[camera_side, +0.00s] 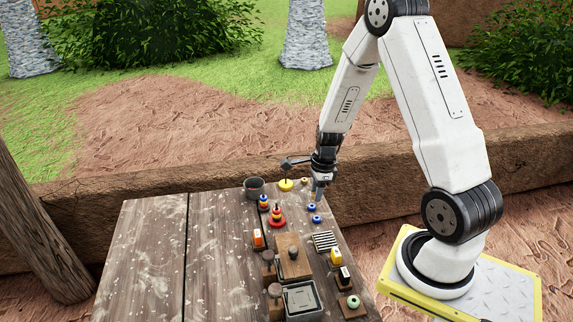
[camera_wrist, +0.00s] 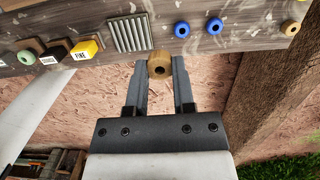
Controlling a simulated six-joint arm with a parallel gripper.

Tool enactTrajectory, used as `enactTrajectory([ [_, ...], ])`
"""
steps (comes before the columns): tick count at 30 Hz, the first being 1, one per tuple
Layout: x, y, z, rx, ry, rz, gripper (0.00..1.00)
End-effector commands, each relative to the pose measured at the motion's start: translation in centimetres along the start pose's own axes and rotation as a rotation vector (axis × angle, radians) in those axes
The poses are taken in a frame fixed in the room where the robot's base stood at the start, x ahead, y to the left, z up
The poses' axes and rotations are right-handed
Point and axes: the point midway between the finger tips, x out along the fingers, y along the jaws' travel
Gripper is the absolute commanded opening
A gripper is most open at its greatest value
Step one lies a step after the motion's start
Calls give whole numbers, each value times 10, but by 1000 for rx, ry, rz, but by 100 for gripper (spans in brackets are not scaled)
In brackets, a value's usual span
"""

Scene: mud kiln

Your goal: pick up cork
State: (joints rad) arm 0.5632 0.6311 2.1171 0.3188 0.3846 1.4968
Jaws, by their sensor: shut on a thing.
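The cork (camera_wrist: 159,66) is a round, tan-brown piece with a dark spot in its middle. In the wrist view it sits between the fingertips of my gripper (camera_wrist: 160,70), which is shut on it. In the side view my gripper (camera_side: 318,194) points down near the far right edge of the wooden table (camera_side: 150,255). The cork is too small there to make out clearly. I cannot tell its exact height above the table.
Two blue rings (camera_wrist: 182,29) lie near my gripper, with a tan ring (camera_wrist: 289,28) farther right. A ridged grey plate (camera_wrist: 130,33) and a yellow-ended block (camera_wrist: 85,48) lie to the left. A grey pot (camera_side: 254,187) stands at the far edge. The table's left half is clear.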

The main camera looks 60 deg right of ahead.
Motion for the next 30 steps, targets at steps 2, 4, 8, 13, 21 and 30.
enactTrajectory([
  [2,-1,2,-1,1,0,0,0],
  [4,-1,2,-1,1,0,0,0],
  [8,-1,2,-1,1,0,0,0],
  [13,-1,2,-1,1,0,0,0],
  [21,-1,2,0,0,0,0,0],
  [30,-1,-4,7,-2,-1,-1,0],
])
